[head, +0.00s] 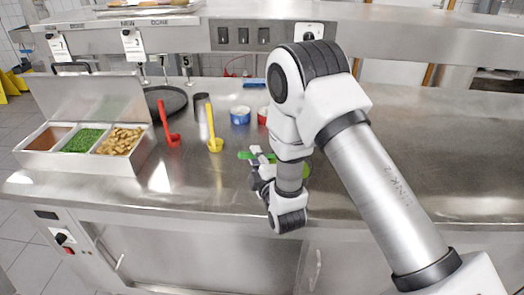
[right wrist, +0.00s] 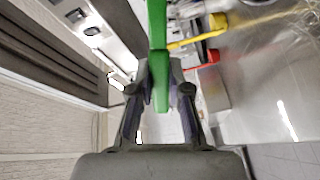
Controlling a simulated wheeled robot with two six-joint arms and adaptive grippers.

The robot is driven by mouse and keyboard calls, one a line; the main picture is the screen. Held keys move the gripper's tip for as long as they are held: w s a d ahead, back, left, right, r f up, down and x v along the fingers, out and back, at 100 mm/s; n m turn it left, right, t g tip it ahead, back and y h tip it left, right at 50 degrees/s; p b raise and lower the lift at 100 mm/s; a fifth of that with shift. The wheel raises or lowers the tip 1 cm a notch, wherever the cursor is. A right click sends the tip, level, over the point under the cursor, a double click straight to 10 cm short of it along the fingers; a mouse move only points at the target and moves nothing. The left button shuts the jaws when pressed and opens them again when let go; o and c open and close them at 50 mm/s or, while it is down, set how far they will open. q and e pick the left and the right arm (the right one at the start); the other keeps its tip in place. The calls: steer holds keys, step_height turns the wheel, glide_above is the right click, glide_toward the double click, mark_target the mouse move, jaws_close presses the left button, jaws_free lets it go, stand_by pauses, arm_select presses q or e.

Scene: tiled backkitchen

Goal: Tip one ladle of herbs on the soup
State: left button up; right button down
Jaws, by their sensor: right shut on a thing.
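My right gripper (head: 258,160) is low over the counter's front middle, partly hidden by its own arm. In the right wrist view my right gripper (right wrist: 160,95) is shut on the handle of a green ladle (right wrist: 157,30). Green herbs (head: 83,140) lie in the middle compartment of the open-lidded steel box (head: 80,166) at left. I cannot make out any soup; my right arm covers part of the counter. My left gripper is not in view.
A red ladle (head: 172,138) and a yellow ladle (head: 215,145) stand upright right of the box. The counter's right side is clear.

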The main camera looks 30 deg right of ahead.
steer(key=s+d+r+m+p, duration=0.2)
steer(key=d+r+m+p, duration=0.9)
steer(key=d+r+m, duration=0.3)
steer(key=shift+d+r+m+p, duration=0.3)
steer(key=shift+d+r+m, duration=0.1)
steer(key=shift+r, duration=0.2)
